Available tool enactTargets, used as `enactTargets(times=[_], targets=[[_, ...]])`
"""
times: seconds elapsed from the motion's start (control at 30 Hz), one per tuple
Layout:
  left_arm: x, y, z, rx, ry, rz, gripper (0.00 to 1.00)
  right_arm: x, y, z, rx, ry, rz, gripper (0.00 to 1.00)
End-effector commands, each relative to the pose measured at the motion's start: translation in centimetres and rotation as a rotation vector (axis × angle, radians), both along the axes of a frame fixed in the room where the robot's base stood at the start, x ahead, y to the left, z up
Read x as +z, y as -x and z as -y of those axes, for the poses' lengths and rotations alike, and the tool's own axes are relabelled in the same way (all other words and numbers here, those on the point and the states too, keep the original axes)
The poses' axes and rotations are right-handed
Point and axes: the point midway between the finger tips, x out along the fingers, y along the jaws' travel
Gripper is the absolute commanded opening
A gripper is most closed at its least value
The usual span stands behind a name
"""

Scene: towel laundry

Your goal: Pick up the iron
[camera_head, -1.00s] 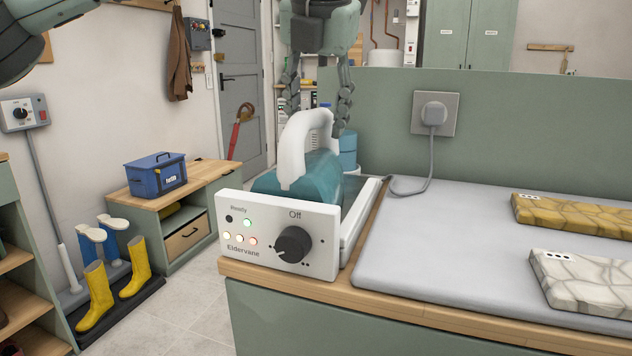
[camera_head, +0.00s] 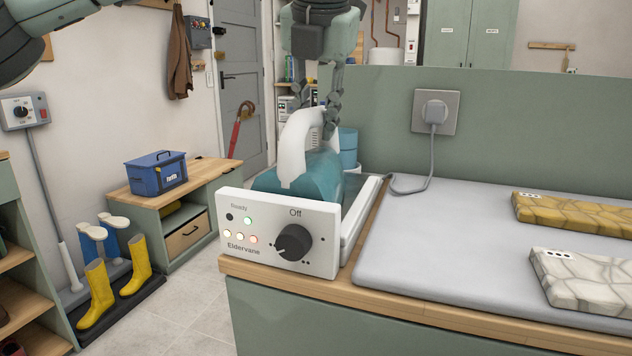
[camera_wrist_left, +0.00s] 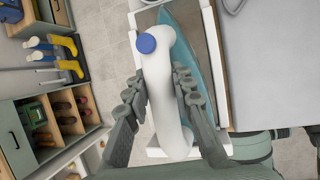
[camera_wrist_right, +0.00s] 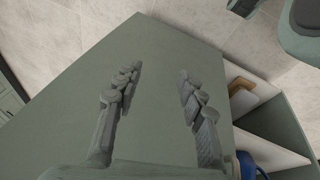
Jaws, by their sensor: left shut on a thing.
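The iron has a teal body (camera_head: 325,178) and a white handle (camera_head: 296,150). It sits in its white base station, whose front panel (camera_head: 272,215) has a black dial and small lights. My left gripper (camera_head: 318,118) is above and behind the iron, with its fingers down at the handle. In the left wrist view, my left gripper (camera_wrist_left: 158,80) has the white handle (camera_wrist_left: 160,95) between its fingers, shut on it. A blue button (camera_wrist_left: 146,43) tops the handle. My right gripper (camera_wrist_right: 159,72) shows only in its wrist view, open and empty.
The grey ironing surface (camera_head: 440,245) lies right of the station, with a yellow (camera_head: 570,212) and a white patterned folded towel (camera_head: 585,280) on it. A grey cord runs to a wall socket (camera_head: 436,112). A low bench with a blue box (camera_head: 156,174) stands left.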

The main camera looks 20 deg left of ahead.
Motion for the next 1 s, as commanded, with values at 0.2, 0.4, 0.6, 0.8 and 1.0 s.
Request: enactTargets(times=[0.2, 0.4, 0.6, 0.8, 1.0], targets=[[0.4, 0.0, 0.0, 0.0, 0.002, 0.007, 0.0, 0.1, 0.0, 0.0, 0.0, 0.0, 0.0, 0.4], [1.0, 0.0, 0.0, 0.001, 0.002, 0.008, 0.0, 0.1, 0.0, 0.0, 0.0, 0.0, 0.001, 0.4], [2.7, 0.0, 0.0, 0.002, 0.003, 0.008, 0.0, 0.1, 0.0, 0.0, 0.0, 0.0, 0.001, 0.4], [4.5, 0.0, 0.1, 0.0, 0.002, 0.008, 0.0, 0.0, 0.0, 0.0, 0.0, 0.0, 0.001, 0.4], [5.5, 1.6, -1.0, 0.0, 0.003, 0.008, 0.0, -0.1, 0.1, 0.1, -0.001, 0.002, -0.003, 0.4]])
